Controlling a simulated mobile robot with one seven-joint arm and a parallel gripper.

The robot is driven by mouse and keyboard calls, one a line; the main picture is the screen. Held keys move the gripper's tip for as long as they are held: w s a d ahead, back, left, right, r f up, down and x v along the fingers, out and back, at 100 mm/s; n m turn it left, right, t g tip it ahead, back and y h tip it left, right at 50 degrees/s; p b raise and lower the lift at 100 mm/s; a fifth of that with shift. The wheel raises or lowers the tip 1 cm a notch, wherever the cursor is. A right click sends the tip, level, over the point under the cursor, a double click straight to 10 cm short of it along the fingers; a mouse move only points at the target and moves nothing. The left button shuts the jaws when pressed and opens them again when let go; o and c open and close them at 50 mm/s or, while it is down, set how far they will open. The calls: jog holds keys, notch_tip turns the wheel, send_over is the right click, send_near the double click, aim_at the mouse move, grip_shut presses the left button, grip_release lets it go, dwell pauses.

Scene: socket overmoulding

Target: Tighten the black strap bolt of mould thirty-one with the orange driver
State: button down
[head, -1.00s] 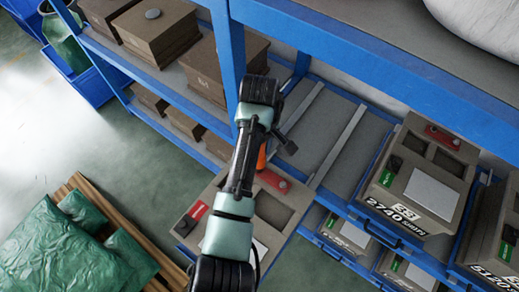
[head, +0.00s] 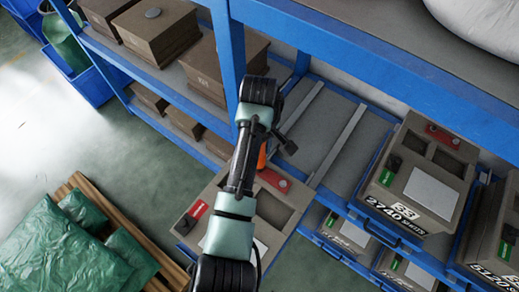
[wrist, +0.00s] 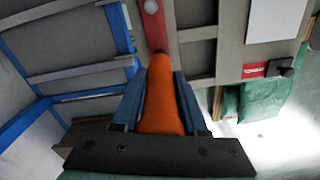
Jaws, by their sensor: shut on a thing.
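My gripper (wrist: 160,88) is shut on the orange driver (wrist: 161,105), whose handle fills the middle of the wrist view. In the head view, only a sliver of the orange driver (head: 262,156) shows beside my arm. The driver's far end points at a red strap (wrist: 157,30) on the mould below; whether it touches is hidden. A pale grey bolt (wrist: 151,6) sits on that strap. A black bolt or knob (wrist: 284,68) sits beside a red label at the mould's other end. The pulled-out mould (head: 213,190) lies partly under my arm; no number is readable on it.
Another mould (head: 420,180) marked 2740 stands to the right on the blue rack. Brown blocks (head: 222,68) fill the left shelves. Blue uprights (head: 226,50) stand close to my arm. Green wrapped bundles (head: 75,245) lie on a pallet at lower left. Empty rails (head: 335,150) lie right of my gripper.

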jog(key=shift+s+f, duration=0.1)
jog(key=shift+s, duration=0.05)
jog(key=shift+w+r+p, duration=0.2)
jog(key=shift+r+p, duration=2.35)
jog(key=shift+p, duration=0.1)
